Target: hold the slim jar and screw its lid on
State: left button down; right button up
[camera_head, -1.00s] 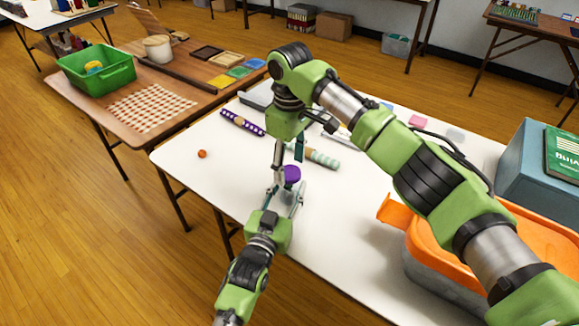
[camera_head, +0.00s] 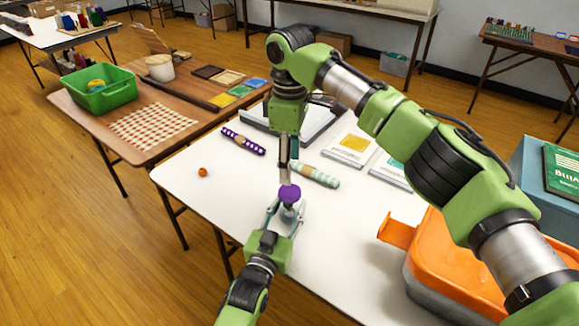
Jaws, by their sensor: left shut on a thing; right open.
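The purple lid (camera_head: 289,194) sits at the top of the slim jar, above the white table. My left gripper (camera_head: 287,212) comes from below and is shut on the slim jar, whose body is mostly hidden between the fingers. Whether the lid is threaded tight cannot be told. My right gripper (camera_head: 289,172) points down from above, open, with its fingers just over the lid. Its fingers overlap in this view, so contact with the lid cannot be told.
An orange-lidded bin (camera_head: 455,255) stands at the table's right. A purple patterned roll (camera_head: 243,141), a mint striped roll (camera_head: 314,174) and a small orange ball (camera_head: 203,172) lie on the white table (camera_head: 215,205). The table's left front is mostly clear.

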aim_at(290, 191)
jog(key=shift+f, duration=0.1)
jog(key=shift+f, duration=4)
jog(key=c, duration=1.1)
jog(key=shift+c, duration=0.2)
jog(key=o, duration=1.3)
